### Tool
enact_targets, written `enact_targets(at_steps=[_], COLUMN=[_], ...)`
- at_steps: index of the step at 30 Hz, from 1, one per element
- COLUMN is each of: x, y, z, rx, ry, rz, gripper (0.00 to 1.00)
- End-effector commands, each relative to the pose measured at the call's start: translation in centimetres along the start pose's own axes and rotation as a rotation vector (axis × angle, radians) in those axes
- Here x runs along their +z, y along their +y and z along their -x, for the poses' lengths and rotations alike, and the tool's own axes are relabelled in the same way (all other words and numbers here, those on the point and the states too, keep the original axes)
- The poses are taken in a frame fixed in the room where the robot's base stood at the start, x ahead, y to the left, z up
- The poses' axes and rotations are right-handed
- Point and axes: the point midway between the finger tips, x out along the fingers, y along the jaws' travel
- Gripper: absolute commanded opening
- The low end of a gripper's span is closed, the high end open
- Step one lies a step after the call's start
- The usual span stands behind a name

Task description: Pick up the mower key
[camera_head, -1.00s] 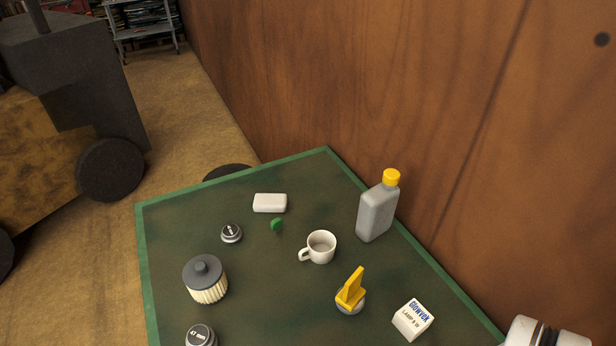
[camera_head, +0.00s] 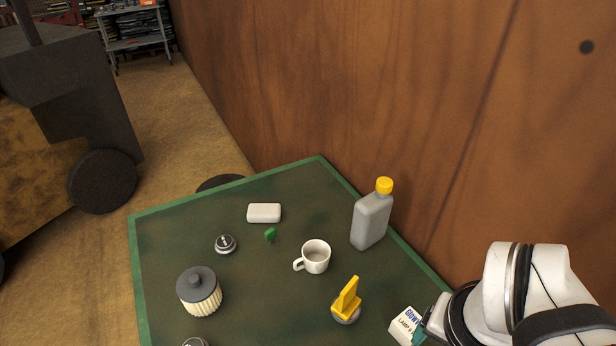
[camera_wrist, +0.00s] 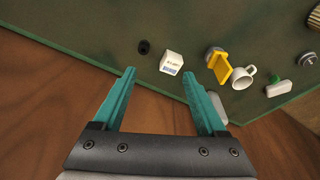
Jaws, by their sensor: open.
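A small green-headed piece (camera_head: 270,235), which looks like the mower key, stands out on the green table between the white block and the mug. Its shaft is too small to make out. In the head view my arm comes in at the lower right, with the gripper partly cut off beside the white lamp box (camera_head: 406,326), far from the green piece. The box also shows beyond the fingers in the wrist view (camera_wrist: 172,62).
On the table (camera_head: 150,250) are a white mug (camera_head: 316,257), yellow-topped piece (camera_head: 347,298), grey bottle (camera_head: 371,220), white block (camera_head: 264,213), ribbed filter (camera_head: 200,293) and dark round cap (camera_head: 225,244). A wooden wall (camera_head: 330,80) rises along the right.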

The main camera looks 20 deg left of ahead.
Motion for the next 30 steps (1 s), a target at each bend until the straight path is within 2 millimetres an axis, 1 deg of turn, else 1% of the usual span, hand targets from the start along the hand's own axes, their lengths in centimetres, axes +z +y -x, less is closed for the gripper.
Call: enact_targets(at_steps=[1,2,3,5,6,8,9,10,11,12,14,15,17,18,19,20,23,24,27,30], x=[-1.9,-3.4,-5.3,-8.1,-9.9,-12.2,-13.4,-14.0,-14.5,-14.7,-14.2,-13.4,-11.6,-9.9,-8.9,-8.8,-7.8,-7.2,-6.3,-5.6], y=[-0.6,-1.1,-2.0,-4.0,-5.7,-8.9,-11.3,-13.4,-15.5,-18.4,-22.7,-25.4,-29.3,-31.7,-32.7,-32.3,-32.0,-31.9,-31.9,-31.9], z=[-0.5,-0.8,-1.1,-1.5,-1.8,-2.0,-2.1,-2.2,-2.2,-2.2,-2.2,-2.2,-2.1,-2.1,-2.5,-4.0,-9.2,-11.5,-16.0,-19.1], rx=[0.01,0.012,0.01,-0.007,-0.026,-0.075,-0.119,-0.158,-0.201,-0.266,-0.375,-0.452,-0.576,-0.664,-0.708,-0.699,-0.69,-0.687,-0.687,-0.687], ry=[0.059,0.105,0.169,0.27,0.336,0.434,0.496,0.54,0.58,0.626,0.682,0.708,0.732,0.738,0.735,0.731,0.729,0.73,0.738,0.742], rz=[0.044,0.075,0.12,0.196,0.252,0.343,0.408,0.46,0.51,0.578,0.681,0.747,0.844,0.909,0.937,0.925,0.92,0.92,0.923,0.922], gripper=[0.74,0.74,0.74,0.74,0.74,0.74,0.74,0.74,0.74,0.74,0.74,0.74,0.74,0.74,0.74,0.74,0.74,0.74,0.74,0.74])
